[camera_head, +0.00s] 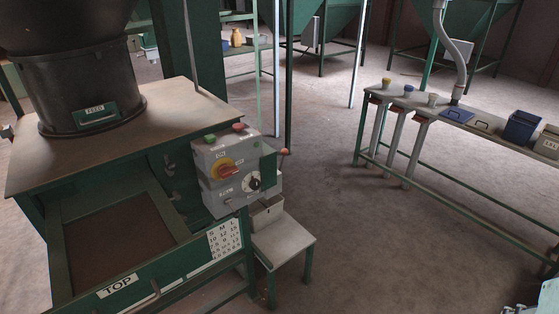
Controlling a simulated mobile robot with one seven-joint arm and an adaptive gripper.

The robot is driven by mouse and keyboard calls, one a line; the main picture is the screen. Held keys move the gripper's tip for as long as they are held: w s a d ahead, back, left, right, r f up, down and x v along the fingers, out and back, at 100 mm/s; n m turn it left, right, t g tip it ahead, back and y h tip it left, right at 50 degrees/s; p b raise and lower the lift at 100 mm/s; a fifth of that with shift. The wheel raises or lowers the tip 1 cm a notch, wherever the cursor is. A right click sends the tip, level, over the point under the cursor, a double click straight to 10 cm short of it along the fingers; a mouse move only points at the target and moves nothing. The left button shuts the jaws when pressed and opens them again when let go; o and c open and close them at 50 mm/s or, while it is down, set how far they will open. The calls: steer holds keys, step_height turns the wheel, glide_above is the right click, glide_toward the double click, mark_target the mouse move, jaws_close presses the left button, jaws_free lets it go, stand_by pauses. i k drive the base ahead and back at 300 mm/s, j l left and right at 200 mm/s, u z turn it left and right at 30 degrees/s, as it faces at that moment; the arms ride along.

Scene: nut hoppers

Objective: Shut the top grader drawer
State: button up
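The top grader drawer (155,290) is a green-framed tray with a brown bottom, labelled TOP on its front, at the lower left. It stands pulled out of the green grader (170,95), with its open inside showing. A dark handle sits on its front to the right of the label, close to the lower picture edge. The drawer's lower front is partly cut off by that edge. No gripper fingers can be made out in this view.
A grey control box (235,168) with a red-yellow switch is beside the drawer. A small metal stand (285,243) is below it. A long bench (480,123) with cups and bins stands at the right. The floor between is clear. A pale, cut-off object shows in the lower right corner.

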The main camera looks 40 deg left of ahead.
mark_target(115, 239)
steer(key=u, duration=2.6)
steer(key=i+l, duration=0.1)
steer(key=l, duration=0.65)
steer(key=k+j, duration=0.1)
steer(key=j, duration=0.5)
